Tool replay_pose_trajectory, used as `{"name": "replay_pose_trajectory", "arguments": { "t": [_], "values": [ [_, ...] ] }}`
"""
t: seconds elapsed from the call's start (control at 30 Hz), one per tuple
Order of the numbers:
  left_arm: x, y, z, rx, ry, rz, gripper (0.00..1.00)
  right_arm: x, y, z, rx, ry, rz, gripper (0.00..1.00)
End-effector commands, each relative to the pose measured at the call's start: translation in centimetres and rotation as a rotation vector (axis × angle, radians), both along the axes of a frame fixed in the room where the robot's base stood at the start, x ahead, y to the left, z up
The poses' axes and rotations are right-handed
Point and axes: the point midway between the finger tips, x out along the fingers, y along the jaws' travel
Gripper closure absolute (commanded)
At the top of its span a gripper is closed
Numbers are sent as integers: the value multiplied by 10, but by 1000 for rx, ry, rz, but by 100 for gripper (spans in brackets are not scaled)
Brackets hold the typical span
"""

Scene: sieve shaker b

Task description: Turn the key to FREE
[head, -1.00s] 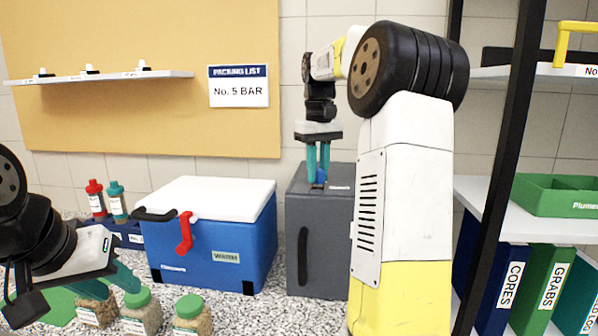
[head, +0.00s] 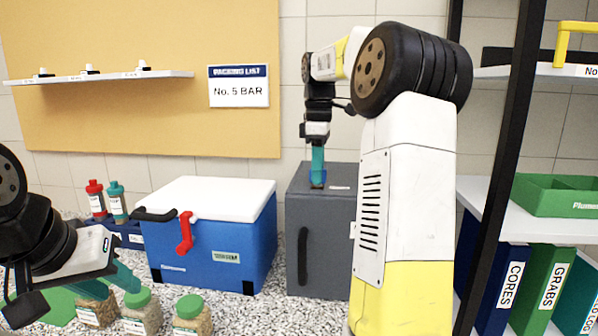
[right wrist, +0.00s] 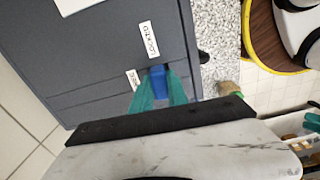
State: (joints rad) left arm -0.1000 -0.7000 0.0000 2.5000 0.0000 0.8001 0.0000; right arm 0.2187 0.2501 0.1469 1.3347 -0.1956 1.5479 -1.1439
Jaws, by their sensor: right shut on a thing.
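The blue key (head: 318,183) stands in the top of the grey cabinet (head: 330,205). My right gripper (head: 318,172) points down from above and is shut on the key. The right wrist view shows the key (right wrist: 158,80) between the two teal fingers. A white label reading LOCKED (right wrist: 148,40) lies on the cabinet top beside the key. A second label (right wrist: 133,78) is partly hidden by a finger, and its word is not fully readable. My left gripper (head: 122,279) is low at the left above the jars; its jaw gap is unclear.
A blue cooler (head: 215,255) with a white lid and red latch stands left of the cabinet. Several green-lidded jars (head: 193,308) stand at the front left. A dark rack post (head: 508,130) and shelves are at the right. Little counter shows free between these things.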

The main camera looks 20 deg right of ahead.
Motion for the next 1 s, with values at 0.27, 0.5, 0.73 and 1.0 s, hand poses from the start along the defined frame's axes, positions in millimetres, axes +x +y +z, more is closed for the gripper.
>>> {"name": "replay_pose_trajectory", "arguments": {
  "t": [0.27, 0.5, 0.73, 1.0],
  "values": [
    [0, 0, 0, 0, 0, 0, 64, 0, 0, 0, 0, 0, 227, 100],
    [0, 0, 0, 0, 0, 0, 64, 0, 0, 0, 0, 0, 227, 67],
    [0, 0, 0, 0, 0, 0, 64, 0, 0, 0, 0, 0, 226, 55],
    [0, 0, 0, 0, 0, 0, 64, 1, 0, 12, 0, -3, 225, 55]
  ]
}}
